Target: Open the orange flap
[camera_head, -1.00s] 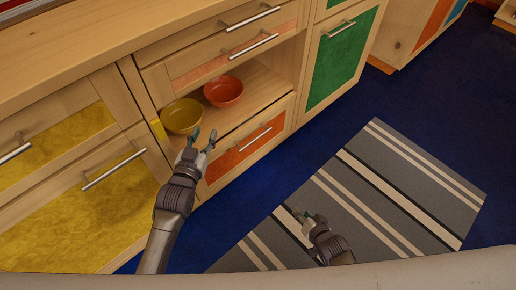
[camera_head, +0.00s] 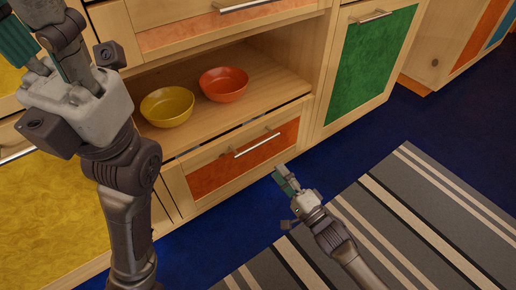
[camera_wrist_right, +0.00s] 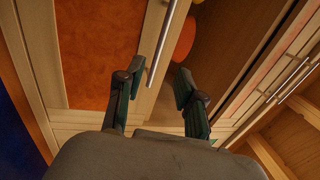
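The orange flap (camera_head: 235,160) is the low front panel below the open shelf, with a silver bar handle (camera_head: 257,145). A thin dark gap runs along its top edge, and it looks upright or nearly so. My right gripper (camera_head: 286,182) is in front of and below the handle, near the flap's lower right. In the right wrist view the right gripper (camera_wrist_right: 155,88) is open, with the handle (camera_wrist_right: 161,45) ahead between its fingers, nearer the left one. The orange panel (camera_wrist_right: 103,52) lies to the left there. My left gripper (camera_head: 45,48) is open and empty at the upper left, close to the camera.
A yellow bowl (camera_head: 166,107) and an orange bowl (camera_head: 223,84) stand on the open shelf (camera_head: 262,98) above the flap. A green door (camera_head: 364,62) is to the right. A striped rug (camera_head: 420,215) covers the floor in front; a yellow panel (camera_head: 50,225) is at left.

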